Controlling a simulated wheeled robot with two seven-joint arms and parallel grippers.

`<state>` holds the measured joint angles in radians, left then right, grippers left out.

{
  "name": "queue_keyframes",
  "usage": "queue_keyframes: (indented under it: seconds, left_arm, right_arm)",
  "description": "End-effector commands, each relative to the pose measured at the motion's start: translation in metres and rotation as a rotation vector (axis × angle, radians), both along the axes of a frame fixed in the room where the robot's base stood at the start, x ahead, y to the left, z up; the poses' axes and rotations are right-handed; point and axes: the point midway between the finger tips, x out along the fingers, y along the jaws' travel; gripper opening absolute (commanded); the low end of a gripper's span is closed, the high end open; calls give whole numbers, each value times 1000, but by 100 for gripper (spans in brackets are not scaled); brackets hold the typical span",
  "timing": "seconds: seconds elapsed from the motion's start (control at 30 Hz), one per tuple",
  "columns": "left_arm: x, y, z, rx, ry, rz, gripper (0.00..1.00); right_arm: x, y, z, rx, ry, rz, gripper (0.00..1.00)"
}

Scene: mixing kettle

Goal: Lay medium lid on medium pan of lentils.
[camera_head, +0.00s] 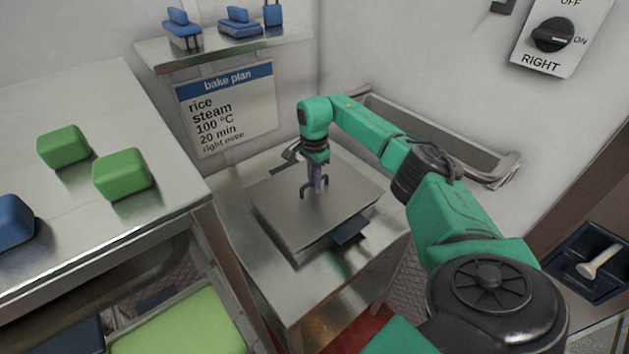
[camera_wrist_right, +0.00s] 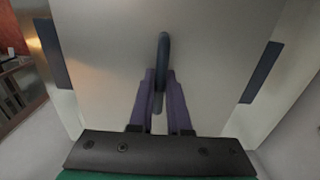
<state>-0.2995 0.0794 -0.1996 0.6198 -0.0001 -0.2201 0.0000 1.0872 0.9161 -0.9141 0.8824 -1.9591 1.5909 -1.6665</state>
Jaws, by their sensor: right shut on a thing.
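The medium lid (camera_head: 345,200) is a flat grey metal plate with a dark handle (camera_wrist_right: 162,50) in its middle. In the head view it lies over a shallow metal pan (camera_head: 312,254) with dark side grips on the small steel table. I cannot tell whether the lid is fully seated. My right gripper (camera_head: 315,186) is above the lid, its purple fingers shut on the handle. In the right wrist view the fingers (camera_wrist_right: 160,95) straddle the handle. The lentils are hidden. My left gripper is not seen.
A steel counter (camera_head: 100,100) at left holds green blocks (camera_head: 122,174) and a blue one (camera_head: 14,220). A wall shelf (camera_head: 230,48) holds blue items above a bake plan sign (camera_head: 228,108).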

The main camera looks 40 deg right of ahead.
Motion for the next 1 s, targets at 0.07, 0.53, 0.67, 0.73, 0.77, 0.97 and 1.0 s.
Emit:
queue_keyframes:
  seconds: [0.07,0.53,0.67,0.73,0.77,0.97,1.0]
  left_arm:
    - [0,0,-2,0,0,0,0]
    - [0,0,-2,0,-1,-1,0]
    - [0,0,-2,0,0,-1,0]
    - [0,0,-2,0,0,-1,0]
    - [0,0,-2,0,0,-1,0]
    - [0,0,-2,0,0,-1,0]
    - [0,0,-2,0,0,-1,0]
  right_arm:
    - [1,0,-1,1,-2,0,0]
    - [0,0,-4,1,-1,0,0]
    - [0,0,-4,1,-2,0,0]
    - [0,0,-4,1,-2,0,0]
    - [0,0,-4,1,-2,0,27]
    - [0,0,-4,0,-1,0,51]
    - [0,0,-4,0,-1,0,51]
